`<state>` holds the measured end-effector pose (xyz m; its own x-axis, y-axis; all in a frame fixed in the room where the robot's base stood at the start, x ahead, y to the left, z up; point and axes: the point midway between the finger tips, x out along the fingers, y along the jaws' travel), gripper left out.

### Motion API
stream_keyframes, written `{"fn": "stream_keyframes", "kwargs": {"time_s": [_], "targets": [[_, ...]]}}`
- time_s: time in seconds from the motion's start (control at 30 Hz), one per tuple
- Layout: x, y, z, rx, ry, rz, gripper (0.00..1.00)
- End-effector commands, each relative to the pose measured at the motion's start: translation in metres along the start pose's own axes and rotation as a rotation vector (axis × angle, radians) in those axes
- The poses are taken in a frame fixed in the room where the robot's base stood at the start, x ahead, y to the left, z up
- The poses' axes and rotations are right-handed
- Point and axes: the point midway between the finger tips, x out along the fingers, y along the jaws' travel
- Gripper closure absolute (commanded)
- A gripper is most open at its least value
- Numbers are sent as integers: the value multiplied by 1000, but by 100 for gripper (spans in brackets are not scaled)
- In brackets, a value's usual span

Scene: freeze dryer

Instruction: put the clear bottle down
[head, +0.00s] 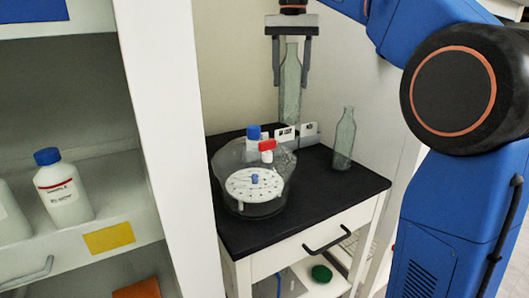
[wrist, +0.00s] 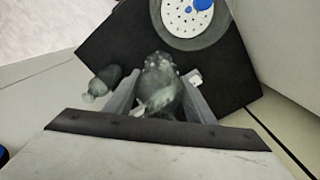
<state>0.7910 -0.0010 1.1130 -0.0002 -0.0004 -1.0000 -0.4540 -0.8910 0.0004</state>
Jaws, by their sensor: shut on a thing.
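My gripper (head: 291,68) points down above the back of a small black-topped cabinet (head: 265,236). It is shut on a clear bottle (head: 290,88), which hangs upright between the fingers. In the head view the bottle's lower end is near white labelled cards, and I cannot tell whether it touches the top. In the wrist view the held bottle (wrist: 160,85) is seen from above between my fingers (wrist: 157,97). A second clear bottle (head: 344,140) stands upright on the black top, to the right, and shows in the wrist view (wrist: 104,82).
A clear round vessel (head: 226,165) with a white perforated disc and blue and red caps stands at the left of the black top. White cards (head: 309,129) stand behind it. Shelves with a white bottle (head: 65,190) are at left. The front right of the top is clear.

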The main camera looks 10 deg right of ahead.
Motion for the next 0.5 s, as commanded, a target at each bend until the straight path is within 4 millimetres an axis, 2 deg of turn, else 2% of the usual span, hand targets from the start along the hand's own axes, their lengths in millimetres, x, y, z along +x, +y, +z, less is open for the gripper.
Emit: {"fn": "stream_keyframes", "kwargs": {"time_s": [0.17,0.5], "targets": [[18,1,1,0,-2,1,79],[92,0,1,0,-2,2,79]]}}
